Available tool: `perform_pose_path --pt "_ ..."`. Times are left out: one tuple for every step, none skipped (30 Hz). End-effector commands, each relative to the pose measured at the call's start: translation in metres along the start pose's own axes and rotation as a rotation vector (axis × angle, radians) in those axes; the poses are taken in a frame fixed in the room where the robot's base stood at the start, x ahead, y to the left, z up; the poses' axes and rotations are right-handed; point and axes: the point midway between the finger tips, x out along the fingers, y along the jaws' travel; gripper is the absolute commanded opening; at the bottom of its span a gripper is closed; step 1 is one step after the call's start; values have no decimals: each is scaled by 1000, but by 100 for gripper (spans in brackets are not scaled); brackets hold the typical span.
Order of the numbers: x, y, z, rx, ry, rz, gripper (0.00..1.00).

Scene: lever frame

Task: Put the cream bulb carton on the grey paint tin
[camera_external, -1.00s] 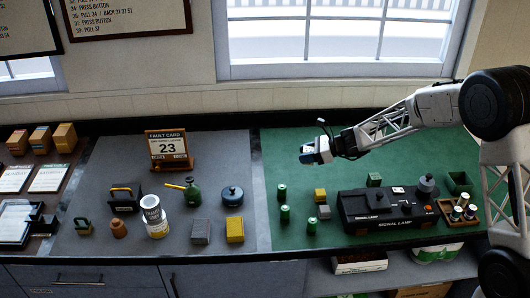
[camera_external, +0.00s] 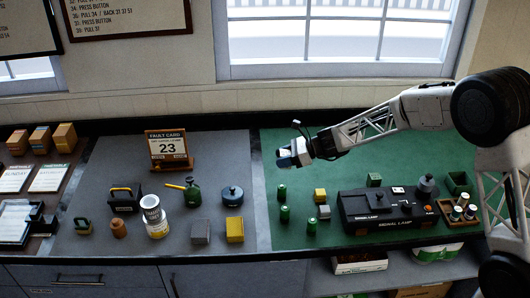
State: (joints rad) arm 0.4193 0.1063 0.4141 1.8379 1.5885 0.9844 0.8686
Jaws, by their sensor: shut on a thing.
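My gripper (camera_external: 287,156) is in the air above the left part of the green mat. It is shut on a small pale thing (camera_external: 299,146), which looks like the cream bulb carton; the fingers hide part of it and it is too small to read. A stack of pale tins (camera_external: 152,214) stands upright on the grey mat, to the left of my gripper. Its upper tin is whitish grey with a dark band, and the lower one has a yellowish label. I cannot tell for sure which is the grey paint tin.
A fault card stand (camera_external: 169,150) is behind. A black signal lamp unit (camera_external: 385,210) is at right.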

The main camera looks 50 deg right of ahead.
Motion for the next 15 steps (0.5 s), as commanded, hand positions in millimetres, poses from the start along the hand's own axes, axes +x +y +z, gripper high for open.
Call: perform_pose_path --pt "11 8 8 -8 -1 17 19" --pt "17 12 12 -12 -1 26 19" --pt "24 18 17 -16 -1 38 19" --pt "30 22 21 -20 0 47 19" --pt "36 27 24 -24 0 57 19" --pt "42 33 29 -29 0 69 19" --pt "48 37 33 -33 0 78 19" --pt "54 42 37 -37 0 88 19" --pt "60 48 42 -41 0 99 19" --pt "66 53 45 -45 0 108 19" --pt "72 58 49 -48 0 118 19" --pt "78 65 54 -53 0 129 19" --pt "84 70 58 -57 0 138 19" --pt "89 75 62 -61 0 147 19" --pt "95 82 67 -66 0 159 19"
